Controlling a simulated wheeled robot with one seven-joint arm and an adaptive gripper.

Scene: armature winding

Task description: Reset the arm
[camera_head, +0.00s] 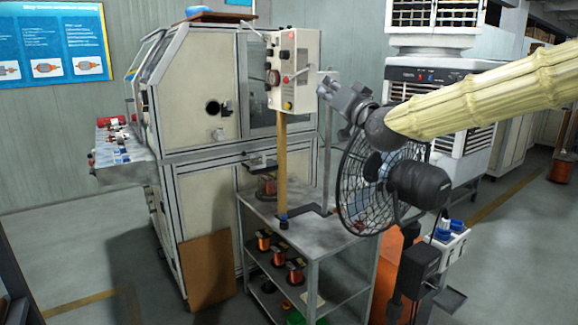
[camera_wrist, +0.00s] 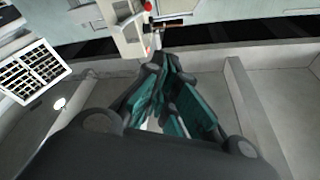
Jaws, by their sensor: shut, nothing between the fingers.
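My gripper (camera_head: 326,86) is at the end of my arm, which reaches in from the right in the head view.
A winding machine (camera_head: 195,105) stands behind at left. A metal shelf table (camera_head: 330,237) with copper wire spools below stands in front. A black fan (camera_head: 375,185) stands under my arm. A white cooler (camera_head: 440,85) is behind.

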